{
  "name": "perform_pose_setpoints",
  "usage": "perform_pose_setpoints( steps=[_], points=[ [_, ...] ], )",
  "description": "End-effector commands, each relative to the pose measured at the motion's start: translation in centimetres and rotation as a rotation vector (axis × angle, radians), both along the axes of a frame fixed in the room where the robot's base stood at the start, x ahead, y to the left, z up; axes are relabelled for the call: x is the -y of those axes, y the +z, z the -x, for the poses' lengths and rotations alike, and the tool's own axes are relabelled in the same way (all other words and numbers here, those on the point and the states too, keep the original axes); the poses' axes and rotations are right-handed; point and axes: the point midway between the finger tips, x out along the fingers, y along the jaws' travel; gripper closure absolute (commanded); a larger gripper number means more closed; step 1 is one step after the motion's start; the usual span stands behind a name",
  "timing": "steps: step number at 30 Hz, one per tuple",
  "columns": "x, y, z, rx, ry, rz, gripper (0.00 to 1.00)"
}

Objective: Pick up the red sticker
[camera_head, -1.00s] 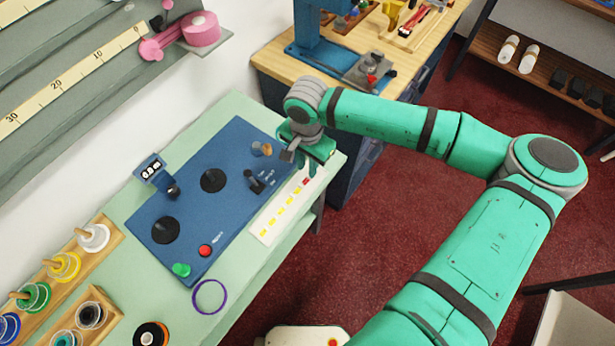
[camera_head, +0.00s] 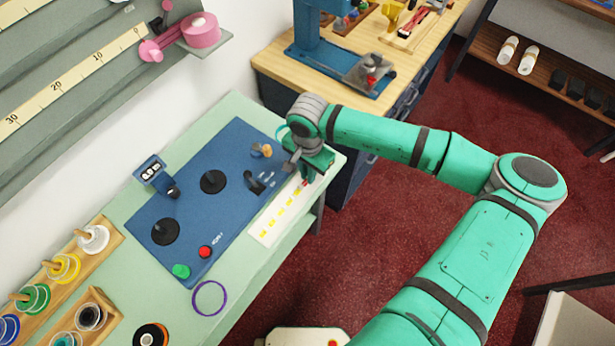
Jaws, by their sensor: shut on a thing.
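A white sticker card (camera_head: 266,237) lies along the right edge of the pale green counter, with a row of yellow stickers (camera_head: 281,216) on it. The red sticker (camera_head: 304,184) shows as a small red patch at the card's far end, right at my fingertips. My gripper (camera_head: 306,180) points down over that end of the card and is shut on the red sticker. The fingers hide part of the sticker. I cannot tell whether it is clear of the card.
A blue panel (camera_head: 207,211) with dark discs, a red button (camera_head: 205,252) and a green button (camera_head: 181,271) lies left of the card. A purple ring (camera_head: 209,298) and wooden spool racks (camera_head: 75,258) are nearer. A wooden bench (camera_head: 283,62) stands behind.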

Motion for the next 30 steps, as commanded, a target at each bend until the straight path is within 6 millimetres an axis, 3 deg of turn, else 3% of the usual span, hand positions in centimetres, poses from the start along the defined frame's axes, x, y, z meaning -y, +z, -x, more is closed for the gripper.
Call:
perform_pose_setpoints(
  steps=[8, 14, 23, 30],
  points=[
    [0.0, 0.8, 0.0, 0.001, 0.0, 0.001, 1.0],
    [0.1, 3.4, -0.1, 0.003, 0.001, 0.003, 1.0],
    [0.9, 9.3, 5.2, 0.003, 0.003, 0.003, 1.0],
    [1.6, 11.5, 10.4, 0.002, 0.002, 0.001, 1.0]
  ],
)
